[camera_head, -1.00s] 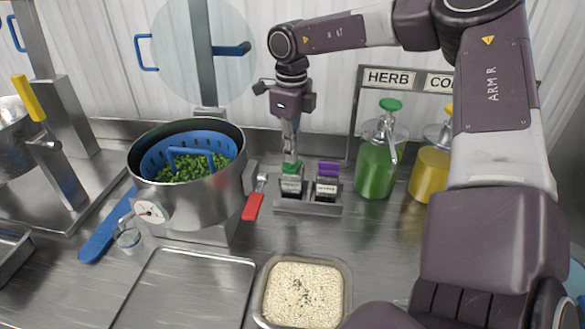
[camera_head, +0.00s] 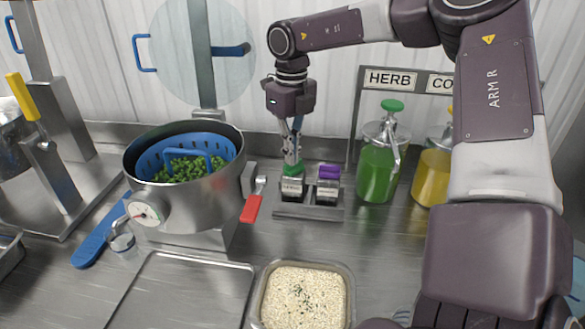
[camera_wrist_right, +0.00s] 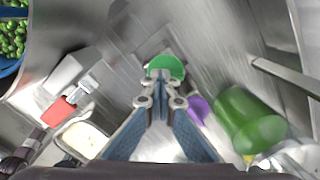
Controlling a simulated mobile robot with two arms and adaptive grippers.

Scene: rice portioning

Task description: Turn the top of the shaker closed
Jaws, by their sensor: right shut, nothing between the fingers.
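A small shaker with a green top (camera_head: 292,169) and a dark, labelled body stands in a metal rack (camera_head: 312,214). Next to it on the right stands a shaker with a purple top (camera_head: 329,171). My right gripper (camera_head: 291,158) points straight down over the green top, its fingertips at or just above it. In the right wrist view the fingertips (camera_wrist_right: 160,82) are together with nothing between them, and the green top (camera_wrist_right: 168,64) shows just beyond them. I cannot tell if they touch it. The purple top (camera_wrist_right: 199,109) is beside them. My left gripper is not in view.
A steel pot (camera_head: 195,205) with a blue basket of green peas and a red-handled lever (camera_head: 252,207) stands left of the rack. Green (camera_head: 377,172) and yellow (camera_head: 431,178) bottles stand right. In front are a rice tray (camera_head: 348,300) and an empty tray (camera_head: 185,295).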

